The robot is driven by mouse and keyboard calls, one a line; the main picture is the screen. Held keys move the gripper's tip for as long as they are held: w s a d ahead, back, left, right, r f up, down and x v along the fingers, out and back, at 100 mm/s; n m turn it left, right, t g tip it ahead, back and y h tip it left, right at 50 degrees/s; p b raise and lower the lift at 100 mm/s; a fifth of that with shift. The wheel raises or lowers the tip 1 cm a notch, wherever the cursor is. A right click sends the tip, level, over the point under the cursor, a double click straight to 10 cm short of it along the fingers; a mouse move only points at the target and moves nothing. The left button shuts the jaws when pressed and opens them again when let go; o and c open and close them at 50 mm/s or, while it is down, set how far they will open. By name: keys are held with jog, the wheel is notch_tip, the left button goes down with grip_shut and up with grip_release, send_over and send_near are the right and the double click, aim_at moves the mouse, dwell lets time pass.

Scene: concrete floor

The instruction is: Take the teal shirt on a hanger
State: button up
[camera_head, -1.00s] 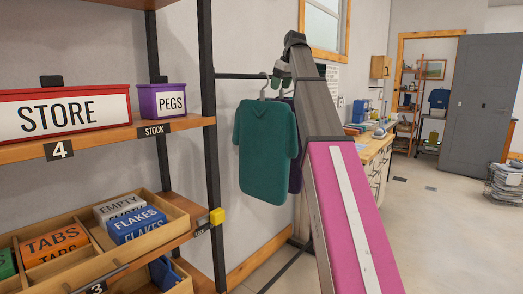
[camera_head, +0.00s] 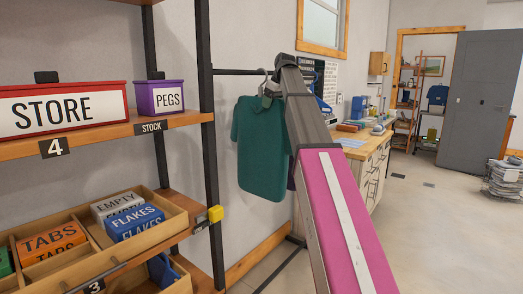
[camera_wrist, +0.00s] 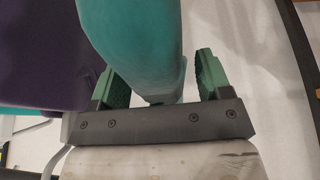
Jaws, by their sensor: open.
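The teal shirt (camera_head: 261,150) hangs on a grey hanger (camera_head: 264,80) from a dark rail beside the shelf unit. My gripper (camera_head: 270,90) is at the top of the shirt, by the hanger, partly hidden by my arm. In the wrist view the teal shirt (camera_wrist: 135,45) lies between the two green fingers of my open gripper (camera_wrist: 160,85), with a gap on the right side. Whether the left finger touches it is unclear.
A purple garment (camera_wrist: 45,55) hangs close on the left in the wrist view; only a sliver shows in the head view. The shelf unit (camera_head: 208,130) with boxes stands left. A workbench (camera_head: 365,150) is behind my arm. Floor at right is open.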

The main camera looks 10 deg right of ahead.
jog(key=shift+w+f, duration=0.1)
jog(key=shift+f, duration=0.15)
jog(key=shift+r, duration=0.1)
grip_shut()
jog(key=shift+r, duration=0.1)
